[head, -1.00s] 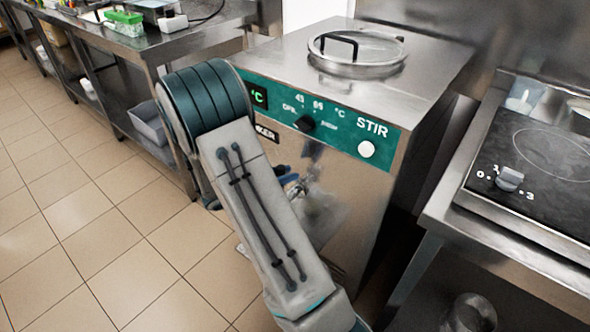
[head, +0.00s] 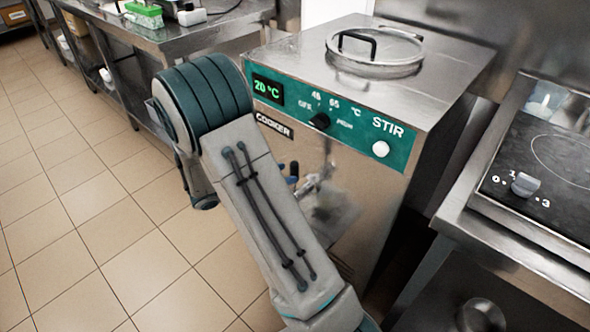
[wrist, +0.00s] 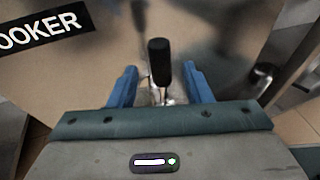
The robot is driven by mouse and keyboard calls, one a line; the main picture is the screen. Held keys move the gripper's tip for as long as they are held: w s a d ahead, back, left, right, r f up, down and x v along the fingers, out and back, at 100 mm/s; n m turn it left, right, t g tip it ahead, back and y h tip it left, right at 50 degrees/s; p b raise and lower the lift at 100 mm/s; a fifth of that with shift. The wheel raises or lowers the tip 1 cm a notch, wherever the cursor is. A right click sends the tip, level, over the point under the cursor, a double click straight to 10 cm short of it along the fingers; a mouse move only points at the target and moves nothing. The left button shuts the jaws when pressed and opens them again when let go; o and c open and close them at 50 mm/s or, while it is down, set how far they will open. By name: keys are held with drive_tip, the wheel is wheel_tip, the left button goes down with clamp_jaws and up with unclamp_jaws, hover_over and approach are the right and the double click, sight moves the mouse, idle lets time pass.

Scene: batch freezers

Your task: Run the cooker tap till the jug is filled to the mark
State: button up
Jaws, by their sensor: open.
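The cooker (head: 395,196) is a steel cabinet with a green panel reading 20 °C. Its metal tap (head: 318,180) sticks out of the front. In the wrist view a black tap handle (wrist: 160,62) stands between the blue fingers of my gripper (wrist: 159,72), which is open, with a gap on each side. In the head view my forearm hides most of the gripper; only a bit of blue finger shows left of the tap. A blurred pale shape (head: 335,212) lies below the tap; I cannot tell whether it is the jug. No fill mark or liquid is readable.
A round lid (head: 375,55) with a black handle sits on top of the cooker. A steel counter with a black hob (head: 550,165) stands close on the right. A steel bench (head: 200,38) with containers runs along the left. The tiled floor (head: 90,220) at left is clear.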

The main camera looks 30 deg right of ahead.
drive_tip(key=v, duration=0.7)
drive_tip(key=shift+a, duration=0.45)
drive_tip(key=shift+r, duration=0.1)
drive_tip(key=s+d+r+m+g+y+p, duration=0.1)
drive_tip(key=s+r+m+g+y+p, duration=0.2)
drive_tip(key=s+r+m+y+p, duration=0.55)
drive_tip(key=s+a+r+m+t+y+p, duration=0.2)
drive_tip(key=s+a+r+m+y, duration=0.1)
drive_tip(key=s+r+m, duration=0.2)
drive_tip(key=s+a+r+m+t+y+p, duration=0.3)
drive_tip(key=s+r+m, duration=0.1)
drive_tip(key=r, duration=0.5)
drive_tip(key=shift+s+r+m, duration=0.25)
drive_tip(key=shift+s+m, duration=0.15)
drive_tip(key=shift+m, duration=0.35)
drive_tip(key=shift+a, duration=0.15)
